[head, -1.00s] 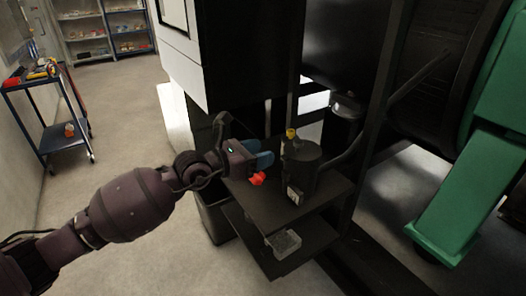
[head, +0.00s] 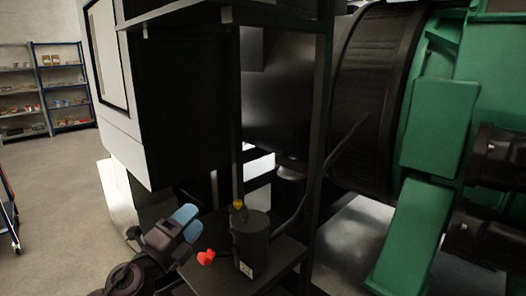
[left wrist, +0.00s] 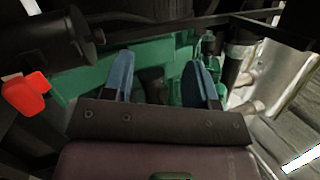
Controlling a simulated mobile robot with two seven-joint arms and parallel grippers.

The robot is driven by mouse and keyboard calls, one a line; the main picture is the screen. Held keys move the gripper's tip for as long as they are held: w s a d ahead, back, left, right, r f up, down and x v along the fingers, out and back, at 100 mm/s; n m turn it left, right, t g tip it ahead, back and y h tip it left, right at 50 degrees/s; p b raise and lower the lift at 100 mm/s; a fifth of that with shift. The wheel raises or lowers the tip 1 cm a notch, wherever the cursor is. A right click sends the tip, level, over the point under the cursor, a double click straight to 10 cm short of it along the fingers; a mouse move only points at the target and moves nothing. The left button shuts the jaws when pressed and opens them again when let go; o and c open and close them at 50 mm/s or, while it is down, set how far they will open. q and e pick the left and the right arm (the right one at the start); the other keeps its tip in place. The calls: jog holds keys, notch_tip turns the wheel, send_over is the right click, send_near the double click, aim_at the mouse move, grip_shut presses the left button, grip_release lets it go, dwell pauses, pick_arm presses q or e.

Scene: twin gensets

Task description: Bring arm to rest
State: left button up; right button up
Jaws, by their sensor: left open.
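My left gripper (head: 184,218) is in the lower middle of the head view, with blue fingers. In the left wrist view its two blue fingers (left wrist: 163,78) stand apart with nothing between them. It is close to a red valve handle (head: 206,257), just left of a dark cylinder (head: 250,238) with a yellow cap (head: 238,204). The red handle also shows at the left edge of the left wrist view (left wrist: 26,94), outside the fingers. My right gripper is in neither view.
The dark cylinder stands on a black shelf (head: 284,262) beside black frame posts (head: 322,130). A green genset (head: 440,120) fills the right. A white and black cabinet (head: 125,120) stands behind the gripper. Open floor (head: 60,190) lies to the left, with shelves (head: 62,85) at the back.

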pick_arm(q)
jog(key=s+a+f+n+g+y, duration=0.1)
jog(key=s+a+f+n+y, duration=0.25)
jog(key=f+n, duration=0.3)
jog(key=s+a+f+n+g+y+p, duration=0.1)
jog(key=s+a+f+n+y, duration=0.15)
jog(key=s+f+n, duration=0.35)
jog(key=s+a+f+n+g+y, duration=0.1)
jog(key=s+a+f+n+y, duration=0.15)
jog(key=f+n, duration=0.45)
jog(key=s+a+f+n+g+y, duration=0.1)
jog(key=s+f+n+g, duration=0.1)
jog(key=s+f, duration=0.4)
jog(key=s+a+f+n+g+y, duration=0.2)
jog(key=s+f+n, duration=0.2)
jog(key=s, duration=1)
notch_tip(320, 180, down, 2)
jog(key=shift+s+p, duration=0.3)
jog(key=shift+p, duration=0.1)
jog(key=shift+c, duration=0.5)
